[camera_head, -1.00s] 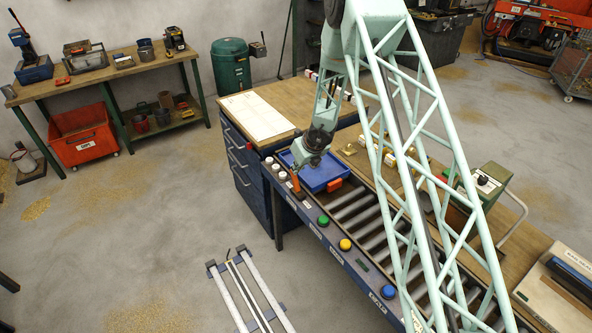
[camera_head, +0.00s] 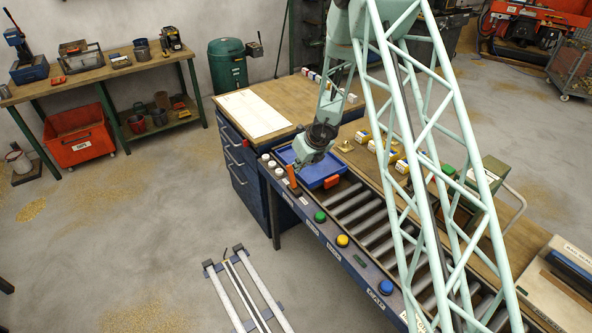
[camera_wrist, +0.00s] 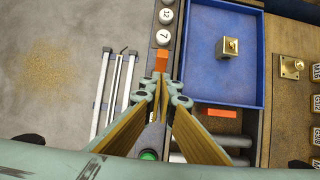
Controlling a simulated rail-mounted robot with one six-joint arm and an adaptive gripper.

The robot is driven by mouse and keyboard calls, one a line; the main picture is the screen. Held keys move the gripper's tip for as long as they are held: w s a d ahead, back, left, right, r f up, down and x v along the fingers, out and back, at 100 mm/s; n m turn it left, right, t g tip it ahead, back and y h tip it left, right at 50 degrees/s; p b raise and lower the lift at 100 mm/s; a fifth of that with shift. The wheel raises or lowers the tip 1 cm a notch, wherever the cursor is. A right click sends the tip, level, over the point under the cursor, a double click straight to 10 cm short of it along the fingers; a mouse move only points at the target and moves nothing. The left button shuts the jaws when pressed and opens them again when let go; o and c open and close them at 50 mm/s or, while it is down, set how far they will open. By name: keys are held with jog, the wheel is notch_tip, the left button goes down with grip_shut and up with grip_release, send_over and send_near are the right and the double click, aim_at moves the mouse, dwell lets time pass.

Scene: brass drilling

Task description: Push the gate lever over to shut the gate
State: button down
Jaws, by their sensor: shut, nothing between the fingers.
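The gate lever (camera_head: 292,176) is a short orange handle on the blue front rail of the roller conveyor, standing left of the blue tray. In the wrist view the orange lever (camera_wrist: 161,60) shows just beyond my fingertips; I cannot tell whether they touch it. My gripper (camera_wrist: 163,82) is shut and empty, its wood-coloured pads converging over the rail. In the head view my gripper (camera_head: 297,164) hangs beside the lever, its tips hard to make out. An orange block (camera_head: 331,182), perhaps the gate, sits at the tray's near edge; it also shows in the wrist view (camera_wrist: 222,113).
The blue tray (camera_wrist: 256,98) holds a brass block (camera_wrist: 228,47). White numbered buttons (camera_wrist: 163,37) line the rail beyond the lever; a green button (camera_head: 320,216) is on the nearer side. A brass part (camera_wrist: 291,66) lies right of the tray. Rollers (camera_head: 365,220) are bare.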

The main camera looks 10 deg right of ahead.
jog(key=w+p+v, duration=0.1)
jog(key=v, duration=0.8)
jog(key=shift+r, duration=0.55)
jog(key=shift+s+a, duration=0.15)
jog(key=shift+a, duration=0.05)
jog(key=s+a+r+n+y+b, duration=0.1)
jog(key=s+a+r+n+b, duration=0.2)
jog(key=r, duration=0.5)
jog(key=s+a+r+n+y+b, duration=0.1)
jog(key=s+a+r+n, duration=0.35)
jog(key=r, duration=0.35)
jog(key=s+a+r+n+b, duration=0.35)
jog(key=s+r+n, duration=0.6)
jog(key=s, duration=0.55)
jog(key=s+d+r+n+g+b, duration=0.15)
jog(key=s+n, duration=0.25)
jog(key=s, duration=0.5)
jog(key=s+d+r+n+b, duration=0.1)
jog(key=s+r+n+b, duration=0.15)
jog(key=s, duration=0.65)
jog(key=s+d+f+n+h+b, duration=0.2)
jog(key=s+d+n, duration=0.2)
jog(key=s, duration=0.6)
jog(key=s+d+f+n+h+b, duration=0.2)
jog(key=s+d+f+n+b, duration=0.1)
jog(key=s, duration=0.7)
jog(key=shift+s+d+n, duration=0.3)
jog(key=shift+d+n, duration=0.15)
jog(key=shift+d, duration=0.6)
